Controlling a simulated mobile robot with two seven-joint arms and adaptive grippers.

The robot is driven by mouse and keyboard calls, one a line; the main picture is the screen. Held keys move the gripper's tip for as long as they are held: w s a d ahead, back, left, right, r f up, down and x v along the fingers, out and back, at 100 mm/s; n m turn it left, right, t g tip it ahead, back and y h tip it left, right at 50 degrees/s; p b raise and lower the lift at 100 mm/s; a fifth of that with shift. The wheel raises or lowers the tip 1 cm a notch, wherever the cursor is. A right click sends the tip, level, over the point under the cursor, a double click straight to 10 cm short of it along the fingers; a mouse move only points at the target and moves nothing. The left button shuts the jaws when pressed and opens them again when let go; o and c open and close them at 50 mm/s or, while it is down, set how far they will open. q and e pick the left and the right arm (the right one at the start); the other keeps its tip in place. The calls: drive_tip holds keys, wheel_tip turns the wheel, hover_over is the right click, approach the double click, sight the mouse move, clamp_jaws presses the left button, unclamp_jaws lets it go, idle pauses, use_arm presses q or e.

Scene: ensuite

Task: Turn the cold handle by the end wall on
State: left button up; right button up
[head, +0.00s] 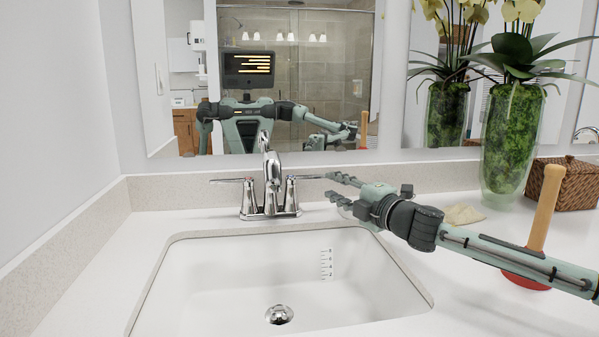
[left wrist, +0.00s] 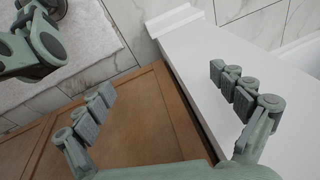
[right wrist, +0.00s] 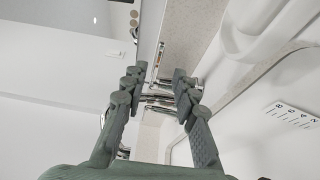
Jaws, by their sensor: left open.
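A chrome tap (head: 272,180) stands behind the sink near the left end wall. Its left lever handle (head: 229,181) points left toward that wall. Its right lever handle (head: 307,177) points right. The hot and cold marks are too small to tell apart. My right gripper (head: 329,186) is open and empty, just right of the right lever's tip, with its fingers pointing left at the tap. In the right wrist view, chrome tap parts (right wrist: 158,98) show between and beyond the open fingers (right wrist: 156,78). Whether they touch cannot be told. My left gripper (left wrist: 161,80) is open and empty.
The sink basin (head: 190,265) lies in front of the tap. A plunger (head: 544,205), a tan cloth (head: 463,214), a glass vase with moss (head: 508,145) and a wicker box (head: 563,185) stand right. A mirror (head: 300,40) hangs behind. A wooden cabinet (left wrist: 145,120) is below my left gripper.

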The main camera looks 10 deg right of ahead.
sight(318, 178)
drive_tip(key=x, duration=0.8)
drive_tip(key=shift+w+a+r, duration=0.1)
drive_tip(key=shift+c, duration=0.2)
clamp_jaws()
